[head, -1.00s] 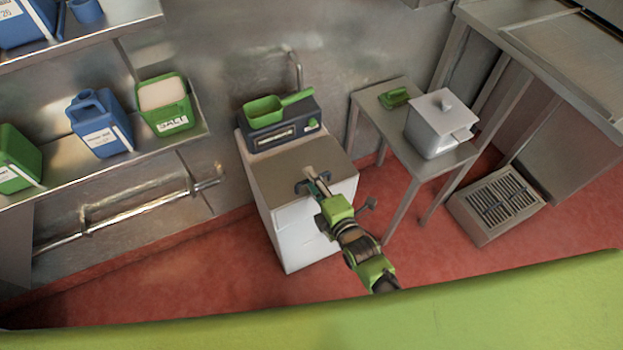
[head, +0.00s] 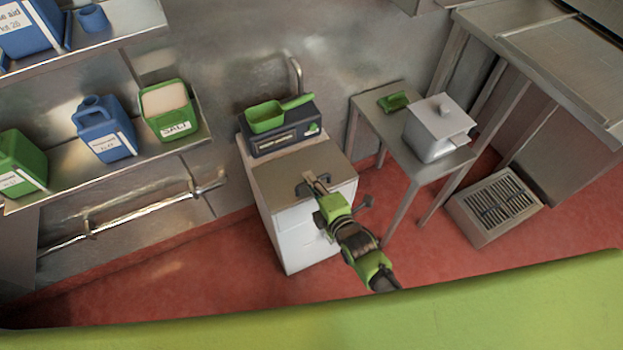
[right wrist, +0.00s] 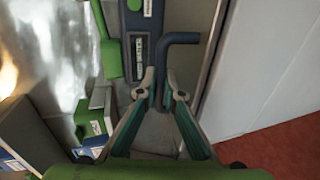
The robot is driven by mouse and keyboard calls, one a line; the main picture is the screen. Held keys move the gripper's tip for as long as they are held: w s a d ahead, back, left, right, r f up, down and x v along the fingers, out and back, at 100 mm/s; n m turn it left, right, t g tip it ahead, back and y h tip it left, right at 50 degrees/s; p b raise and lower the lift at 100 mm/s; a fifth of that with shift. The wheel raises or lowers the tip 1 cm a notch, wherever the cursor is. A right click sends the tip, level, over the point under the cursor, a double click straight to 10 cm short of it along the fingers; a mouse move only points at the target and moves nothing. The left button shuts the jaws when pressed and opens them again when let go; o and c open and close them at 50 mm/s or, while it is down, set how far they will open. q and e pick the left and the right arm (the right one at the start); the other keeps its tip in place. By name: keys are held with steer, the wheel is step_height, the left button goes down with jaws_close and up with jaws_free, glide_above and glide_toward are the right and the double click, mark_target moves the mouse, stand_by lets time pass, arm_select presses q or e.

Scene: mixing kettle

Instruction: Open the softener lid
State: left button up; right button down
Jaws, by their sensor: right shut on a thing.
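The softener is a white cabinet (head: 300,238) with a dark control panel at its back. Its grey-beige lid (head: 285,172) lies flat and closed on top. My right gripper (head: 314,181) reaches to the front part of the lid. In the right wrist view my right gripper (right wrist: 160,94) is shut on a dark bent bar (right wrist: 166,65), which looks like the lid's handle. The fingers hide part of the bar. A dark piece of the handle (head: 303,190) shows beside the fingers in the head view. My left gripper is not in view.
A green scoop (head: 266,116) rests on the softener's control panel (head: 283,140). A steel table (head: 392,130) to the right holds a lidded metal box (head: 437,130) and a small green item (head: 392,101). Shelves with blue and green containers are at left. Red floor lies clear in front.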

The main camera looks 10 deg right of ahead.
steer(key=w+r+g+p, duration=0.1)
steer(key=p, duration=0.2)
steer(key=r+g+p, duration=0.1)
steer(key=r+p, duration=0.1)
steer(key=p, duration=0.1)
steer(key=w+r+g+h+p, duration=0.1)
steer(key=r+p, duration=0.1)
steer(key=p, duration=0.1)
steer(key=shift+w+a+r, duration=0.15)
steer(key=shift+w+a, duration=0.15)
steer(key=shift+a, duration=0.05)
steer(key=shift+w+r+g+p, duration=0.1)
steer(key=shift+w+g+p, duration=0.05)
steer(key=shift+g+p, duration=0.2)
steer(key=shift+w+a+r+p, duration=0.25)
steer(key=shift+w+r, duration=0.25)
steer(key=shift+w, duration=0.1)
steer(key=shift+w+a+r+p, duration=0.2)
steer(key=shift+w+r+p, duration=0.05)
steer(key=shift+w+r, duration=0.25)
steer(key=shift+w, duration=0.1)
steer(key=c, duration=2.2)
jaws_free()
steer(key=shift+o, duration=0.2)
steer(key=shift+f, duration=0.1)
steer(key=v, duration=1.2)
